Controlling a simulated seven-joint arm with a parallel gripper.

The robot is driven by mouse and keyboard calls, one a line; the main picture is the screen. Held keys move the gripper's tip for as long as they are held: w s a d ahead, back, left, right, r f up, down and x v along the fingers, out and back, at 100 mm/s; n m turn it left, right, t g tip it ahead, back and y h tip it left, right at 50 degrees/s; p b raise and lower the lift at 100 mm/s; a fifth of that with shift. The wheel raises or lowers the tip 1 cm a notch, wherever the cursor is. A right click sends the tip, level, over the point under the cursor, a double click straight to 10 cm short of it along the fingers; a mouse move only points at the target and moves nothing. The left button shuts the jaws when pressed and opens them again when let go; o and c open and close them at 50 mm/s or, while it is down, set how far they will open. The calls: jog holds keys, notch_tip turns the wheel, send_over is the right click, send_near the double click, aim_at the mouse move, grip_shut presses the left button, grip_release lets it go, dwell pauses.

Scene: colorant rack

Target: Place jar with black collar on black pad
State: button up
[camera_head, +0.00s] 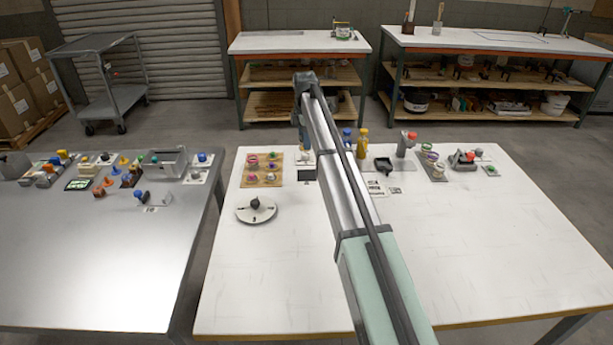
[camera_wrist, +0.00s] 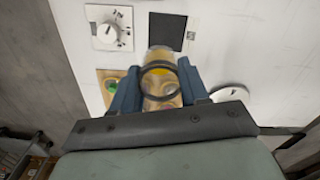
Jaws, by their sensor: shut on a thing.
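The jar with the black collar is clear with yellowish contents and shows in the wrist view (camera_wrist: 159,85). My gripper (camera_wrist: 159,78) is shut on it, one blue finger on each side, with the dark collar ring between them. The black pad (camera_wrist: 168,31) is a dark square on the white table, just beyond the jar in the wrist view. The jar's far end comes up to the pad's near edge in the picture; its height above the table cannot be told. The pad also shows in the head view (camera_head: 307,175). There my arm largely hides the gripper and jar.
A wooden board (camera_head: 251,181) with several colored jars lies left of the pad. A white round disc (camera_head: 257,211) with a dark knob lies nearer. A white dial panel (camera_wrist: 109,28) is beside the pad. Bottles (camera_head: 362,142) stand right of my arm. The table's front is clear.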

jog(key=shift+s+d+f+m, duration=0.1)
jog(key=shift+s+d+m, duration=0.1)
jog(key=shift+s+m, duration=0.4)
jog(key=shift+m, duration=0.8)
jog(key=shift+f, duration=0.2)
send_over(306, 175)
jog(key=shift+f, duration=4.8)
jog(key=shift+f, duration=0.2)
jog(key=o, duration=1.1)
jog(key=shift+r, duration=0.1)
notch_tip(306, 175, up, 12)
jog(key=shift+r, duration=0.1)
